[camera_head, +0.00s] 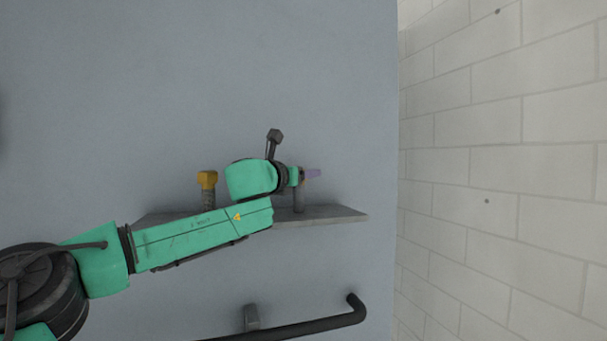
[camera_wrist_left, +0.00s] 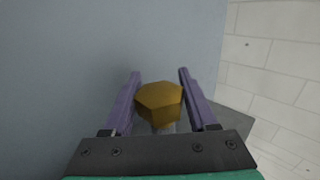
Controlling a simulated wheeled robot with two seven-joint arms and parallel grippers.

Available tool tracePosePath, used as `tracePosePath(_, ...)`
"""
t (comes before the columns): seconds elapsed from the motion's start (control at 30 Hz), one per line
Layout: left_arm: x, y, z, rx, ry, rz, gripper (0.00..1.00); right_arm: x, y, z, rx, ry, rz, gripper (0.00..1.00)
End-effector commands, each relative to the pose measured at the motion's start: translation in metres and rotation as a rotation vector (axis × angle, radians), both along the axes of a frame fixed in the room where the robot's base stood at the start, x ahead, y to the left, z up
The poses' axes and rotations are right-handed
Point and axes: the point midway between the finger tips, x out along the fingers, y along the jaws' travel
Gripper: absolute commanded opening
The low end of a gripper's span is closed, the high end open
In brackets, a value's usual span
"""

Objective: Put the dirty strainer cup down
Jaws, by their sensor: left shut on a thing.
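A strainer cup with a dark grey body (camera_head: 299,201) is upright at the right part of the grey wall shelf (camera_head: 340,214). Its yellow-brown hexagonal top (camera_wrist_left: 160,98) shows between the purple fingers in the left wrist view. My left gripper (camera_head: 312,173) is shut on this cup near its top. The cup's base is at the shelf surface; I cannot tell whether it touches or hangs just above. The wrist hides part of the cup's top in the head view. My right gripper is not in view.
A second piece with a yellow hexagonal top (camera_head: 207,180) stands on the shelf's left part, partly behind my left arm. A dark handrail (camera_head: 310,328) is below the shelf. A white block wall (camera_head: 490,170) lies to the right. The shelf's right end is bare.

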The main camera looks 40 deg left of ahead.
Motion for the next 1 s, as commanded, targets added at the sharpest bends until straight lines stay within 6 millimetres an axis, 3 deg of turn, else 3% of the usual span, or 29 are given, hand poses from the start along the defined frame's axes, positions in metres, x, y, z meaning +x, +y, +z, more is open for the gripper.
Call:
tracePosePath(0.1,0.000,0.000,-0.003,0.002,-0.001,0.000,0.00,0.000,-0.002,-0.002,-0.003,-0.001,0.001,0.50)
tracePosePath(0.13,0.000,0.000,-0.002,0.002,-0.001,0.000,0.70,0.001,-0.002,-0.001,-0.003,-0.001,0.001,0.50)
tracePosePath(0.2,0.000,0.000,-0.002,0.002,0.000,0.000,0.88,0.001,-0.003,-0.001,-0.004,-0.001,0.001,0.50)
tracePosePath(0.57,0.000,0.000,0.002,0.000,0.000,0.000,0.88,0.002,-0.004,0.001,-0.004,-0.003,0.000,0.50)
tracePosePath(0.77,-0.021,-0.004,0.001,0.001,-0.005,-0.001,0.88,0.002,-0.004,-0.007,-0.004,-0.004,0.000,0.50)
tracePosePath(1.0,-0.059,-0.011,0.000,0.000,-0.005,-0.002,0.88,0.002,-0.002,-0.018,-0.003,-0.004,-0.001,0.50)
